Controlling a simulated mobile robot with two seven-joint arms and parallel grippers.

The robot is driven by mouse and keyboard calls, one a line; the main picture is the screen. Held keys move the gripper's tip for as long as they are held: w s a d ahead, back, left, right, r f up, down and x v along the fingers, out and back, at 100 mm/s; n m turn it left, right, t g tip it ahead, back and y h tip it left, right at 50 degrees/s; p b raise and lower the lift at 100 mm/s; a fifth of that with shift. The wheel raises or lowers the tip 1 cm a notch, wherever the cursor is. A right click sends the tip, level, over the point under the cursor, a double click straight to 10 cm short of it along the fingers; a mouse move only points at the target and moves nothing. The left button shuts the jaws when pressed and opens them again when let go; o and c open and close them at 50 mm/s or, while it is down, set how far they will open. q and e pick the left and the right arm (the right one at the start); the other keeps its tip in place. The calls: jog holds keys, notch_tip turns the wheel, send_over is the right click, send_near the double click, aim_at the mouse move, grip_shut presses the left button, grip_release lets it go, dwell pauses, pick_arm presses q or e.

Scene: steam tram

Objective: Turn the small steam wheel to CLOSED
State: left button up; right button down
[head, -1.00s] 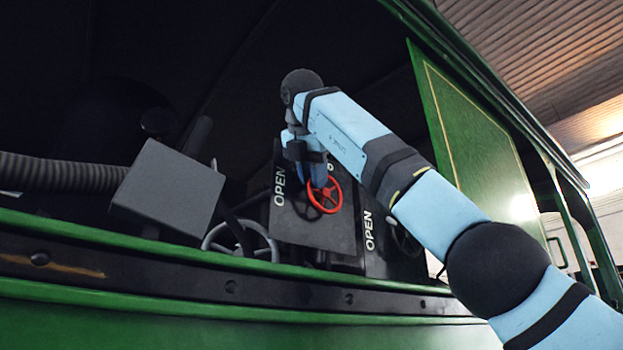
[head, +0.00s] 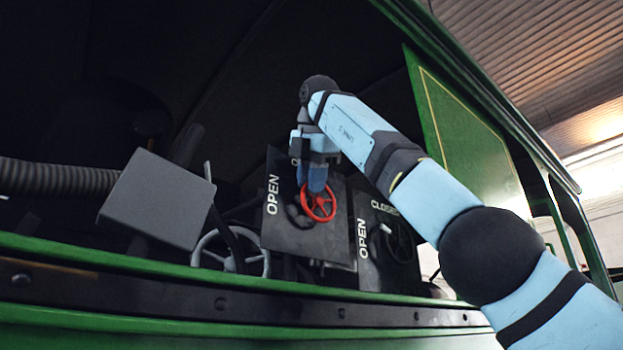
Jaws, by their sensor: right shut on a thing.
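The small steam wheel (head: 321,209) is red and spoked. It sits on a dark panel plate (head: 283,234) with the word OPEN along its left edge; the lettering along its top is mostly hidden behind my gripper. My right gripper (head: 317,188) reaches down from above and is shut on the red wheel at its upper rim. The fingers cover that part of the rim. My left gripper is not in view.
A grey box (head: 157,199) and a larger grey wheel (head: 231,255) stand to the left. A second plate (head: 378,268), marked OPEN and CLOSED, with a dark wheel, is at right. The green tram side with its ledge (head: 200,292) runs along the front.

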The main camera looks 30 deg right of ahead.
jog(key=c, duration=1.1)
grip_release()
jog(key=p+v, duration=0.2)
jog(key=v, duration=0.5)
jog(key=shift+r, duration=0.1)
jog(key=shift+s+a, duration=0.1)
